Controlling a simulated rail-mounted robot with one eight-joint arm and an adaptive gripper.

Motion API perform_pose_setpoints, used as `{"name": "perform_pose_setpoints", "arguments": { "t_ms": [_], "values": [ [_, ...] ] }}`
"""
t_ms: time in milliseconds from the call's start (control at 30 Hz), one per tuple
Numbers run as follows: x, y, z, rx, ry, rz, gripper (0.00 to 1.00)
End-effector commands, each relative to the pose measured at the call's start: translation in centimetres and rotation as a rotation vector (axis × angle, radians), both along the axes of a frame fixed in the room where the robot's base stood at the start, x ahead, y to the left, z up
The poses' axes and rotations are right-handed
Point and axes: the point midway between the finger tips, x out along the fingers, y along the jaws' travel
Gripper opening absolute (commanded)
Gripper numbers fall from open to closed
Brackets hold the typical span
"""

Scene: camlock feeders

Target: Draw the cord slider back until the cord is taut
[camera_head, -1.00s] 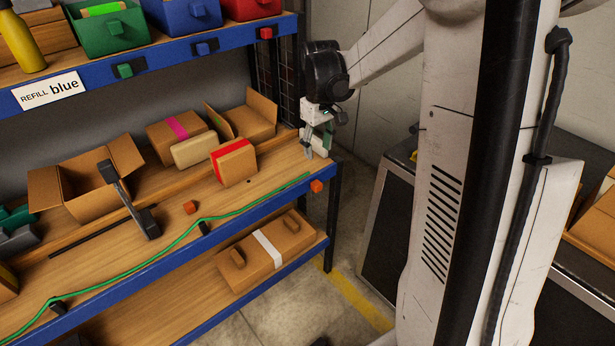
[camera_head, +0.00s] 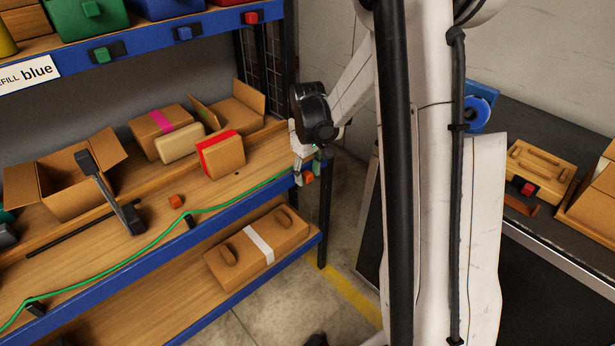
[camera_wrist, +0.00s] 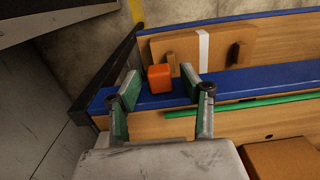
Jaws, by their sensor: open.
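The green cord (camera_head: 160,236) runs along the front of the middle shelf, curving at the left and straighter toward the right end. It also shows in the wrist view (camera_wrist: 240,105). An orange block (camera_head: 308,178) sits at the right end of the blue shelf edge, near the cord's end; I cannot tell if they join. My gripper (camera_head: 305,165) is at this shelf corner. In the wrist view, my open gripper (camera_wrist: 160,88) has its two fingers on either side of the orange block (camera_wrist: 159,78), with visible gaps. No grip on it shows.
A second orange block (camera_head: 175,201) and a dark upright lever (camera_head: 110,195) stand on the middle shelf. Cardboard boxes, one with a red band (camera_head: 222,155), stand behind. A strapped box (camera_head: 258,247) lies below. A dark bench (camera_head: 540,260) is at the right.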

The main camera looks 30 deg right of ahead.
Motion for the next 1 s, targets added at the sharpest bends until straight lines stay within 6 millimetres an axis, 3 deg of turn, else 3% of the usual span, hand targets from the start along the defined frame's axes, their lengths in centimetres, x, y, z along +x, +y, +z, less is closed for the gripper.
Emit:
{"name": "perform_pose_setpoints", "arguments": {
  "t_ms": [333,667,1000],
  "values": [
    [0.0,0.0,-0.38,0.0,0.0,0.0,0.41],
    [0.0,0.0,-0.36,0.0,0.0,0.0,0.0],
    [0.53,0.13,-0.36,0.0,0.0,0.017,0.0]
  ]
}}
